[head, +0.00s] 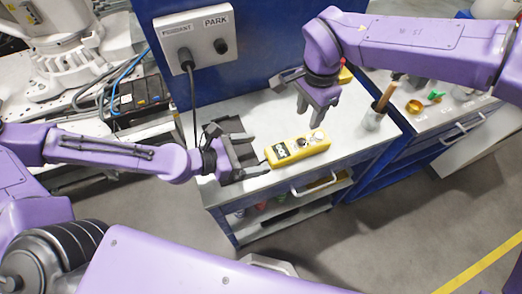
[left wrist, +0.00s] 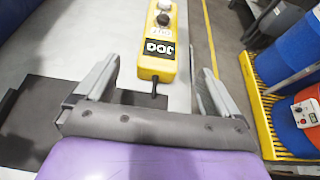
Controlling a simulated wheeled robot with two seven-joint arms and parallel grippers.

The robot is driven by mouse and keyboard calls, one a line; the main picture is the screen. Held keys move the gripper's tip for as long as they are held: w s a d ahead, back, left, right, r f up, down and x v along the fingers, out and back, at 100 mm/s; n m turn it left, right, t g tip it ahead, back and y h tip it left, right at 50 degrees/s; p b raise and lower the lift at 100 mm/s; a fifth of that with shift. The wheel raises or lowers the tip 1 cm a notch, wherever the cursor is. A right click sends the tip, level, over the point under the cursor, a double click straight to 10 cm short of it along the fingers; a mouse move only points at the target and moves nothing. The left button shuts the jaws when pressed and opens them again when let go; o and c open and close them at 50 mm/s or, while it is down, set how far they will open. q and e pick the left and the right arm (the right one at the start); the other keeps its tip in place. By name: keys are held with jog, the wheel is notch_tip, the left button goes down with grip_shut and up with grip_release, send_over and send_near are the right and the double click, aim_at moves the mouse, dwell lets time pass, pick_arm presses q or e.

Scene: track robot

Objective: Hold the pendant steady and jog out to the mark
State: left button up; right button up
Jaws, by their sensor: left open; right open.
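The yellow pendant (head: 297,148) lies on the grey bench top, with a "JOG" label at its left end and knobs on its upper face. My left gripper (head: 258,158) is open just left of the pendant's labelled end. In the left wrist view the pendant (left wrist: 160,45) lies ahead, in line with the gap between my open left fingers (left wrist: 155,85), with its black cable end nearest me. My right gripper (head: 318,112) is open, pointing down above and behind the pendant, apart from it.
A grey box (head: 194,39) labelled PENDANT and PARK is on the blue panel, with a cable hanging down. A dark mat (left wrist: 36,120) lies on the bench. A yellow floor line (head: 480,262) runs at lower right.

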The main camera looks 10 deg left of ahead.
aim_at(282, 150)
pick_arm(q)
jog(key=x, duration=1)
jog(key=shift+w+d, duration=0.1)
jog(key=shift+d, duration=0.05)
pick_arm(e)
jog(key=shift+w, duration=0.1)
pick_arm(q)
jog(key=c, duration=1.5)
jog(key=shift+c, duration=0.2)
pick_arm(e)
grip_shut()
